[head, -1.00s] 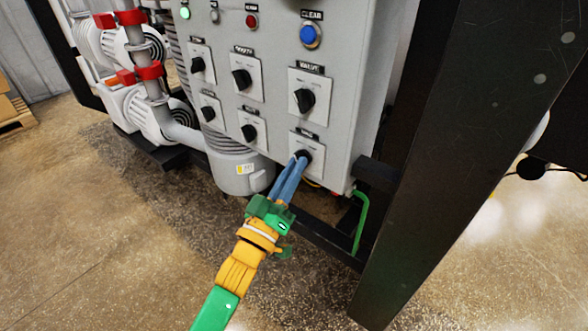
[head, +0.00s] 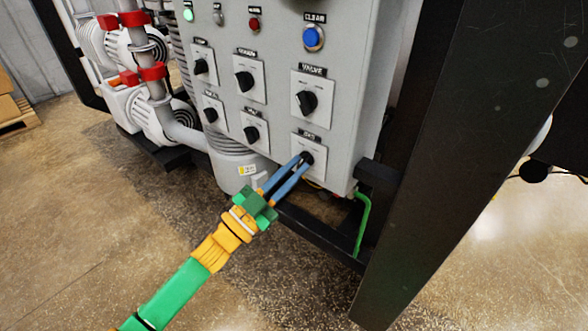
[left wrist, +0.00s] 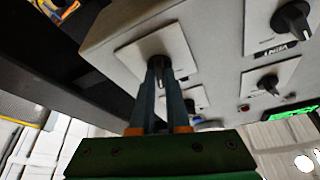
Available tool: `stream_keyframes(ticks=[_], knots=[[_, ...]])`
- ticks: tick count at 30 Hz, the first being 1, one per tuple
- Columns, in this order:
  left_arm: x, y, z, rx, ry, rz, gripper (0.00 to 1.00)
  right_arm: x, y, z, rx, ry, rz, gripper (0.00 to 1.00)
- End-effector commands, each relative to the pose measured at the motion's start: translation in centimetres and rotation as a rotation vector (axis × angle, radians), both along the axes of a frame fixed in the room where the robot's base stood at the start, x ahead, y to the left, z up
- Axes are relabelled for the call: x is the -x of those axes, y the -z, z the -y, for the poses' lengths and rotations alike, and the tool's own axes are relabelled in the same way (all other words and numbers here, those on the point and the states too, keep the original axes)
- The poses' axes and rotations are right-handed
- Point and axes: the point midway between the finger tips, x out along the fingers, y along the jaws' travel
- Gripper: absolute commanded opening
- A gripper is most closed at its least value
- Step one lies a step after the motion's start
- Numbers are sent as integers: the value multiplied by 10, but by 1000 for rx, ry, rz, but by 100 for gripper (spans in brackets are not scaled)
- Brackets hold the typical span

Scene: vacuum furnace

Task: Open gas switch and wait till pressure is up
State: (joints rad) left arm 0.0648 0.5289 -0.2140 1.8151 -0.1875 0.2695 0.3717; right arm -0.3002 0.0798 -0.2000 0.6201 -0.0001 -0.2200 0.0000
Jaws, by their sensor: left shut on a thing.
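The gas switch (head: 306,157) is a black rotary knob on a white plate at the bottom right of the grey control panel (head: 345,120). My left gripper (head: 302,160) reaches up to it from the lower left, its blue fingers shut on the knob. In the left wrist view the gas switch (left wrist: 160,66) shows between the fingertips, which partly hide it. The label above it in the head view is too blurred to read surely. My right gripper is not in view.
Above the gas switch is the valve switch (head: 306,102), and above that a blue clear button (head: 313,38). Several more black knobs lie to the left. A black post (head: 430,170) stands close on the right. Open floor (head: 90,230) lies at lower left.

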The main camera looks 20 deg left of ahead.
Motion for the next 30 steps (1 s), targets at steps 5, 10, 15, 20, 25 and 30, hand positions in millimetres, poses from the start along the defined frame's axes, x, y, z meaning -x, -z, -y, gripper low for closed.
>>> stream_keyframes(ticks=[5, 10, 15, 20, 25, 30], knots=[[0, 0, -1, -81, -1, 26, 0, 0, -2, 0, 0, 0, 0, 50], [0, 1, -1, -128, 0, 43, 0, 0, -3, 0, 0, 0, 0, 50], [0, 1, -1, -151, 0, 51, 0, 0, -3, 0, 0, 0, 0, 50], [0, 1, -1, -156, 0, 53, 0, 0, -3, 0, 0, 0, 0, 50], [0, 1, -1, -156, 0, 53, 0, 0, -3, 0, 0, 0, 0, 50], [0, 1, -1, -155, 0, 54, 38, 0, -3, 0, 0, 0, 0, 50]])
